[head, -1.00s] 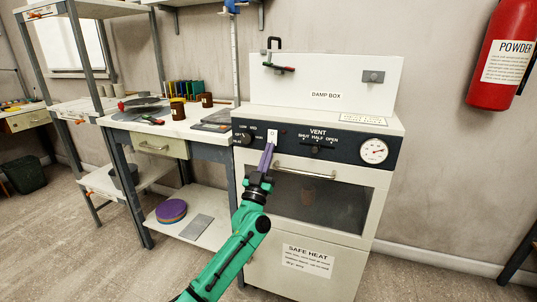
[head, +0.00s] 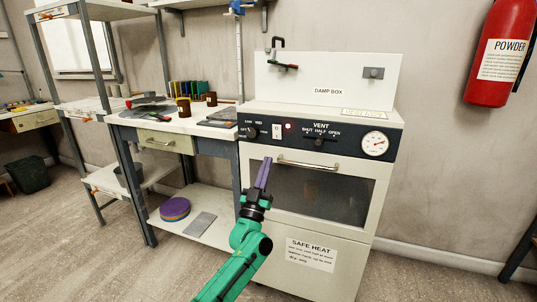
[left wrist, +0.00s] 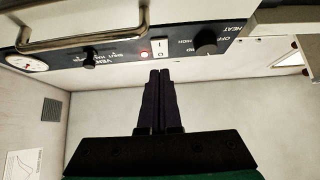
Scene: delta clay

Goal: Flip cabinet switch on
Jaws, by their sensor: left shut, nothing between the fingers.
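The damp box cabinet (head: 322,225) stands in the middle of the head view with a dark control panel (head: 350,142). The white rocker switch (head: 277,131) sits on the panel between the heat knob (head: 252,132) and a small red light (head: 288,126), which glows. The switch also shows in the left wrist view (left wrist: 159,47), with the red light (left wrist: 144,54) beside it. My left gripper (head: 264,160) has purple fingers, shut and empty. It is below and in front of the switch, apart from it. In the left wrist view its fingertips (left wrist: 161,72) point toward the panel. My right gripper is not in view.
The oven door handle (head: 307,164) sticks out just right of my left gripper. A vent slider (head: 319,141) and a dial gauge (head: 374,143) are further right on the panel. A workbench (head: 180,124) with cups stands at the left. A fire extinguisher (head: 498,60) hangs at the right.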

